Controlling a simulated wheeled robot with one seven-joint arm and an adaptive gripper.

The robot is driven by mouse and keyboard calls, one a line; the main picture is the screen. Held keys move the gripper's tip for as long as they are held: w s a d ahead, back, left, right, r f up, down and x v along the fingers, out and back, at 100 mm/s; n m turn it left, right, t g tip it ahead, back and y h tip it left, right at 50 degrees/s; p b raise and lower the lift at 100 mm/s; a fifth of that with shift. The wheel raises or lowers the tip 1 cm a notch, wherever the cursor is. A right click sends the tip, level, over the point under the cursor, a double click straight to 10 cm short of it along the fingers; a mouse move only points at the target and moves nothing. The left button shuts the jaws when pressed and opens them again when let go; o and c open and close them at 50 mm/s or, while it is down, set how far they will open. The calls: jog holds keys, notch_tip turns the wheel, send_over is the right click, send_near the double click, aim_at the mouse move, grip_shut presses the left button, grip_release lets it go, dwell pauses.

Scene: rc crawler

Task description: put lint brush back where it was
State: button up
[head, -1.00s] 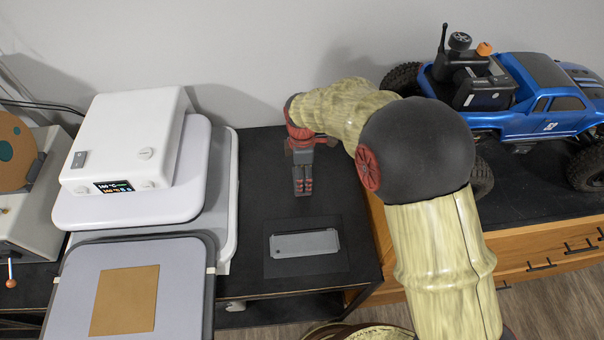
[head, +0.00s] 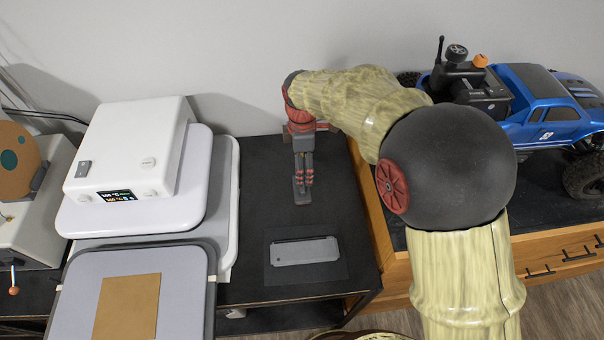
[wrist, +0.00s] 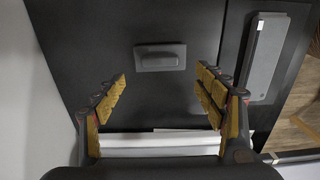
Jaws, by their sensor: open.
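A small dark grey block with a raised bar (wrist: 160,57), which looks like the lint brush, lies flat on the black tabletop (head: 240,265). In the head view its grey body (head: 301,191) shows just below my fingertips. My gripper (head: 304,180) points down over it; in the wrist view my gripper (wrist: 163,78) has its fingers spread wide. Nothing is between the fingers, and the block lies beyond their tips, apart from them. A longer pale grey flat bar (head: 305,251) lies on a dark mat (head: 340,270) nearer the front edge.
A white heat press (head: 130,150) with a grey pad (head: 185,285) stands to the left. A blue RC crawler (head: 550,110) stands on a wooden drawer unit at the right. The wall is close behind my gripper. Black tabletop is clear around the block.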

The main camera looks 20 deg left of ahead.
notch_tip(320, 180, up, 3)
jog(key=shift+r, duration=0.1)
jog(key=s+d+r+m+t+y, duration=0.1)
jog(key=d+r+m, duration=0.6)
jog(key=d, duration=0.5)
jog(key=s+d+r+m+t, duration=0.15)
jog(key=d+r+m, duration=0.25)
jog(key=d+r, duration=0.55)
jog(key=s+d+m+t+h, duration=0.1)
jog(key=s+d+m+t, duration=0.2)
jog(key=s+d+m, duration=0.9)
jog(key=s+d, duration=0.4)
jog(key=d, duration=0.3)
jog(key=shift+m, duration=0.4)
